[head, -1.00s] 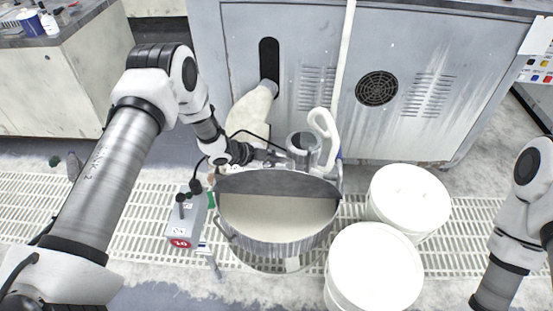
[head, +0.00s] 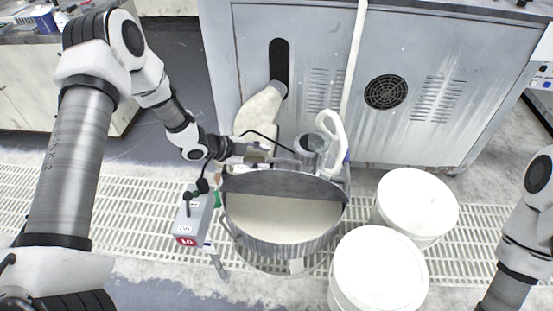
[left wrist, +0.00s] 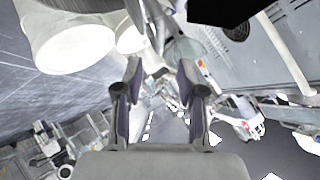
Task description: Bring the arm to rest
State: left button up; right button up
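My left arm reaches in from the left in the head view. Its gripper (head: 268,157) is level, just behind the back rim of a round grey pan (head: 285,246) and left of a grey cylindrical motor (head: 311,146). The left wrist view shows the two fingers of the left gripper (left wrist: 159,75) apart with nothing between them. In the head view I cannot tell whether the fingertips touch the motor. My right arm (head: 525,235) shows at the right edge of the head view; its gripper is out of the picture.
A grey control box (head: 193,219) stands left of the pan. Two white buckets (head: 416,203) (head: 377,271) stand to its right. A grey cabinet (head: 335,60) with a pale hose (head: 260,110) closes off the back. Floor at left is clear.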

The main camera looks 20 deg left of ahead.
pick_arm(q)
jog(key=v, duration=0.2)
jog(key=shift+s+a+r, duration=0.2)
